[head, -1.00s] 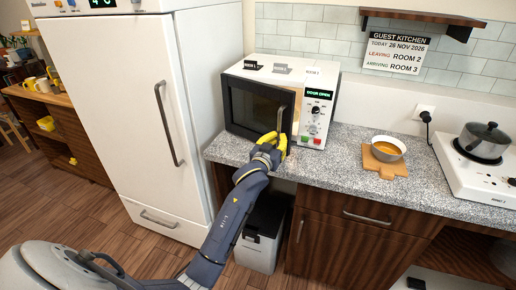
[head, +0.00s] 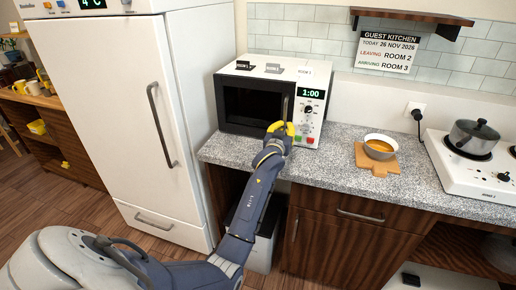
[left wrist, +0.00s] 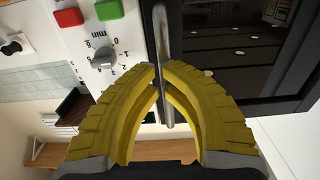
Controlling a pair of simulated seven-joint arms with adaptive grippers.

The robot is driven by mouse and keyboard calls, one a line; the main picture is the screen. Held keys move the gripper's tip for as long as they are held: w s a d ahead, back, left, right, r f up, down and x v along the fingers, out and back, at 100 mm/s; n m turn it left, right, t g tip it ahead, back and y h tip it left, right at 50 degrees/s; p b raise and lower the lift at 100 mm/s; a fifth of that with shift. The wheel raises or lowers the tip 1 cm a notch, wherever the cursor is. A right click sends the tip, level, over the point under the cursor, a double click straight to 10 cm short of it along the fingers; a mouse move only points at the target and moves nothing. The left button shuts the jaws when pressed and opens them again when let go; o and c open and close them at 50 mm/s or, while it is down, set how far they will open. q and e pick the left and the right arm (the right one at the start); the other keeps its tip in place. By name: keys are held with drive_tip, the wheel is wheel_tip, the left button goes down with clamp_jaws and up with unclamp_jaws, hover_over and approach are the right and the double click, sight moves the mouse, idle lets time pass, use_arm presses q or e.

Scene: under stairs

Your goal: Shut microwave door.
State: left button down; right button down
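The white microwave (head: 312,72) stands on the counter, and its dark door (head: 252,102) lies flush with the front. Its display reads 1:00. My left gripper (head: 282,128) is at the lower end of the door handle (head: 286,107), by the right edge of the door. In the left wrist view, the yellow fingers of the left gripper (left wrist: 162,70) come together around the metal handle (left wrist: 162,35), which runs between their tips. The dark door (left wrist: 240,50) and the control knob (left wrist: 106,58) also show there. My right gripper is not in view.
A tall white fridge (head: 115,110) stands left of the microwave. To the right, a bowl (head: 380,147) sits on a wooden board (head: 375,165). Beyond it is a white hob (head: 455,165) with a pot (head: 473,136). The counter (head: 330,160) between microwave and board is clear.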

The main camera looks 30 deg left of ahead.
use_arm(q)
drive_tip(key=shift+w+r, duration=0.1)
idle(0.4)
drive_tip(key=w+d+v, duration=0.1)
drive_tip(key=d+v, duration=0.1)
drive_tip(key=v, duration=1.2)
drive_tip(key=s+d+f+m+g, duration=0.1)
drive_tip(key=s+f+m+g, duration=0.4)
drive_tip(key=s+f, duration=1.1)
drive_tip(key=s+f+m+g, duration=0.3)
drive_tip(key=s+f, duration=0.1)
drive_tip(key=s, duration=0.7)
drive_tip(key=s+f+m+g, duration=0.2)
drive_tip(key=s+f, duration=0.2)
drive_tip(key=s, duration=0.6)
drive_tip(key=s+d+f+g+h, duration=0.2)
drive_tip(key=d+f, duration=0.1)
drive_tip(key=f, duration=1.4)
drive_tip(key=s+d+f+g+h, duration=0.1)
drive_tip(key=s+d+f, duration=0.15)
drive_tip(key=f, duration=1.35)
drive_tip(key=s+f+n+g+h, duration=0.2)
drive_tip(key=s+f+n+g, duration=0.1)
drive_tip(key=s+f, duration=1.6)
drive_tip(key=shift+s+d, duration=0.3)
drive_tip(key=shift+s, duration=0.15)
